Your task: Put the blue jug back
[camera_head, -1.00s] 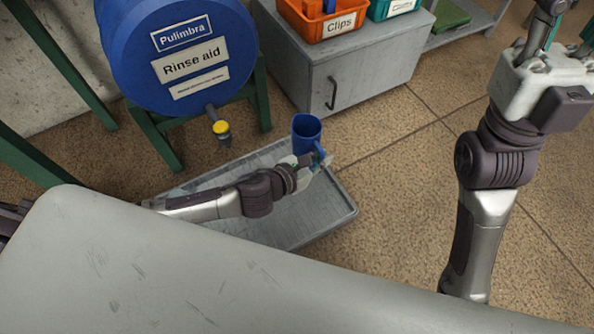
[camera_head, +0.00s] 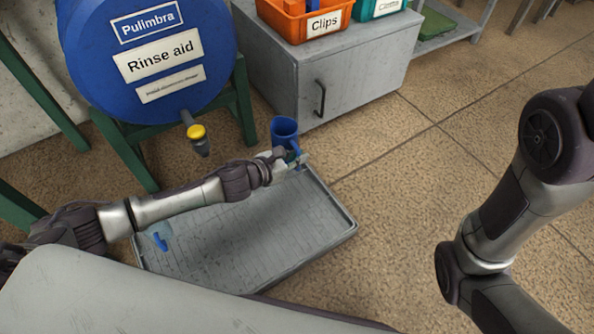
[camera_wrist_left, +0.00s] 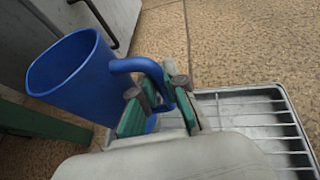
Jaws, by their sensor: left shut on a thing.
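The blue jug (camera_head: 284,127) is held by its handle at the far edge of the grey tray in the head view. In the left wrist view the jug (camera_wrist_left: 72,85) fills the left side, its open rim up and somewhat tilted in the picture. My left gripper (camera_head: 297,157) is shut on the jug's handle; its green-padded fingers (camera_wrist_left: 158,92) are on either side of the handle. The inside bottom of the jug is hidden. My right arm shows at the right, but its gripper is out of the picture.
The ribbed grey tray (camera_head: 315,225) lies low, below a blue rinse aid barrel (camera_head: 150,90) with a yellow-capped tap (camera_head: 197,133). A small blue thing (camera_head: 160,241) is at the tray's left. A grey cabinet (camera_head: 345,80) stands behind. Floor to the right is clear.

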